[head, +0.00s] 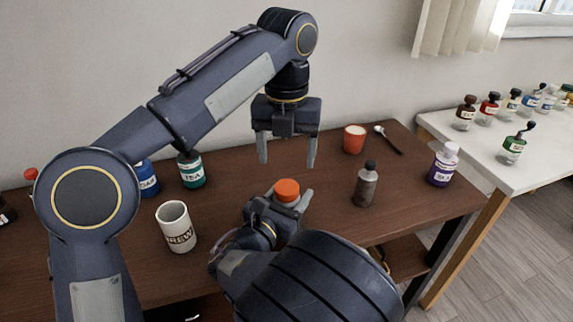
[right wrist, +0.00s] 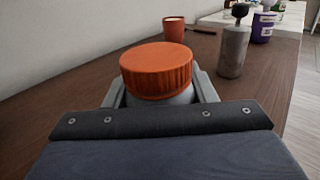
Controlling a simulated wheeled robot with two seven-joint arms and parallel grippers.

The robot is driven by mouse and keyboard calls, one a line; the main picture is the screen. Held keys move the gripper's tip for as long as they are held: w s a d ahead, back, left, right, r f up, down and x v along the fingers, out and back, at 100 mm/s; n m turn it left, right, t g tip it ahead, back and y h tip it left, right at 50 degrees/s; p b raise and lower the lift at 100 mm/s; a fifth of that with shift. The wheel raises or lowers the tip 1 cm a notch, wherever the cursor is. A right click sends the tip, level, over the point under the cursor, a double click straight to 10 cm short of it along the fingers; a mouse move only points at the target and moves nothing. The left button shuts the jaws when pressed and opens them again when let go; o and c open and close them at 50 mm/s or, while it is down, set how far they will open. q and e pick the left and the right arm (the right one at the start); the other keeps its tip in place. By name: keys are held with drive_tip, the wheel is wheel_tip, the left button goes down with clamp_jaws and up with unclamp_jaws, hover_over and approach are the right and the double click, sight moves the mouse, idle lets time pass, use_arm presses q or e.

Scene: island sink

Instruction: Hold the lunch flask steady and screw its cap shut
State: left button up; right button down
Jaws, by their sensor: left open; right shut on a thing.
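The lunch flask stands upright on the brown table, with its orange cap (head: 287,190) on top. In the right wrist view the ribbed orange cap (right wrist: 157,70) sits over the grey flask body (right wrist: 160,98). I cannot tell how tightly the cap is seated. My right gripper (head: 278,208) is shut on the flask body, below the cap, and hides most of the body. My left gripper (head: 287,164) is open and empty, pointing down above the cap and apart from it.
A white mug (head: 176,228), a teal bottle (head: 191,170) and a blue bottle (head: 147,178) stand left. A grey bottle (head: 366,186), an orange cup (head: 354,139), a spoon (head: 388,139) and a purple bottle (head: 443,167) stand or lie right. A white table (head: 475,146) holds several small bottles.

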use_arm(q)
drive_tip(key=shift+r, duration=0.15)
use_arm(e)
drive_tip(key=c, duration=0.5)
unclamp_jaws()
use_arm(q)
drive_tip(key=shift+r+p, duration=0.3)
drive_tip(key=shift+p, duration=0.05)
use_arm(e)
drive_tip(key=v, duration=0.7)
drive_tip(key=shift+s+a, duration=0.2)
drive_tip(key=shift+s, duration=0.15)
